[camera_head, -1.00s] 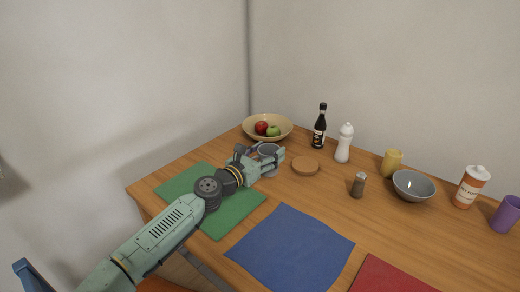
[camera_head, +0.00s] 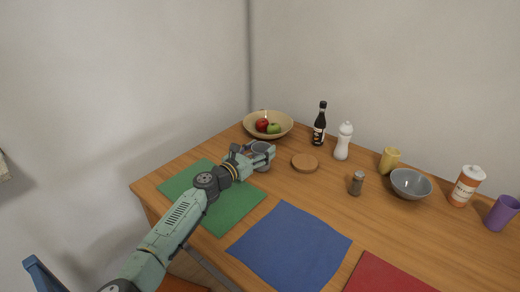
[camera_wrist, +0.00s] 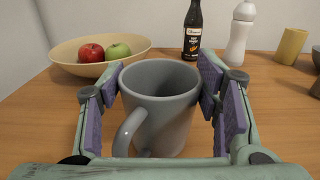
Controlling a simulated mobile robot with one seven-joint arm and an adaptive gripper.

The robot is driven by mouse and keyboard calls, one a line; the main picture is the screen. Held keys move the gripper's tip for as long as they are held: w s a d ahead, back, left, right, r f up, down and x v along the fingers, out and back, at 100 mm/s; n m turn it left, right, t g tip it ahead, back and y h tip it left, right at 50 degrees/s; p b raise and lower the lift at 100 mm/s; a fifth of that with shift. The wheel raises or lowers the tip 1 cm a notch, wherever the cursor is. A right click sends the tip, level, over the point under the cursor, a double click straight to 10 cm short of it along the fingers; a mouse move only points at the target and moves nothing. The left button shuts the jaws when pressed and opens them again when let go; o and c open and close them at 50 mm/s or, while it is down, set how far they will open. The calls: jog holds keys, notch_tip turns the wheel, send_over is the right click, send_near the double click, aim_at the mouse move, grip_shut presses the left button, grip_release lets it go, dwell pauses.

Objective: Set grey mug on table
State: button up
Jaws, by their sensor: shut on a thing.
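The grey mug (camera_wrist: 160,105) is upright between the finger pads of my gripper (camera_wrist: 160,100) in the wrist view, its handle toward the camera. My gripper is shut on it. In the head view the mug (camera_head: 262,149) is partly hidden by my gripper (camera_head: 258,158), near the far left part of the wooden table (camera_head: 320,190). The mug's base looks very near or on the table top; I cannot tell whether it touches.
A fruit bowl (camera_head: 285,127) stands behind the mug. A round cork coaster (camera_head: 305,162) lies to its right, with a dark bottle (camera_head: 319,128) and white shaker (camera_head: 344,142) beyond. A green mat (camera_head: 232,210) and blue mat (camera_head: 290,245) lie in front.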

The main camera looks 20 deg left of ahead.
jog(key=shift+f, duration=0.25)
jog(key=o, duration=1.4)
jog(key=shift+c, duration=0.2)
